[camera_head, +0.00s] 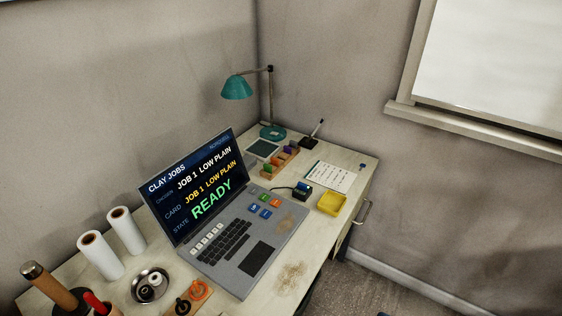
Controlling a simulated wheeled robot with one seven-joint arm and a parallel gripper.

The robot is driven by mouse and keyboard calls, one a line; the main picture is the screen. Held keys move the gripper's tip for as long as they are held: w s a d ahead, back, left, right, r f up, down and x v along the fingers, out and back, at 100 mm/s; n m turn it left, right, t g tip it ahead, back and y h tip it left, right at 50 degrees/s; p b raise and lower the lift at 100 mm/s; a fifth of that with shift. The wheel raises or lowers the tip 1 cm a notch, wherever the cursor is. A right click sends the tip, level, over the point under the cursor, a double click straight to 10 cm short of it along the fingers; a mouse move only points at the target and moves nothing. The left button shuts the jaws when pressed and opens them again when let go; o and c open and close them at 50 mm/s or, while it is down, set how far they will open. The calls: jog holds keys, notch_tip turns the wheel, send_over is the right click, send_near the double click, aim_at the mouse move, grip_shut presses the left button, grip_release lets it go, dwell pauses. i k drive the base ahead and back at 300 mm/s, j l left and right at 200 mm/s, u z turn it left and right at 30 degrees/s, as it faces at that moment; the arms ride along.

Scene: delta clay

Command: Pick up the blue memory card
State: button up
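A small dark block with a blue top (303,190) stands on the desk to the right of the laptop, with a cable at its left. The blue part may be the blue memory card in a reader, but it is too small to tell. A wooden rack (279,162) at the back of the desk holds several small coloured pieces, purple, orange and green among them. I cannot make out a blue card there. My gripper is not in view.
The open laptop (245,240) fills the desk's middle; its screen reads "JOB 1 LOW PLAIN" and "READY". A yellow tray (331,203) and a written sheet (333,177) lie at right. A teal lamp (237,88) overhangs the back. White rolls (126,231) stand at left.

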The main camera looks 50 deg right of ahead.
aim_at(301, 186)
jog(key=i+l+z, duration=0.35)
jog(key=l, duration=0.3)
jog(key=i+l+z, duration=0.1)
jog(key=l, duration=0.3)
jog(key=i, duration=0.1)
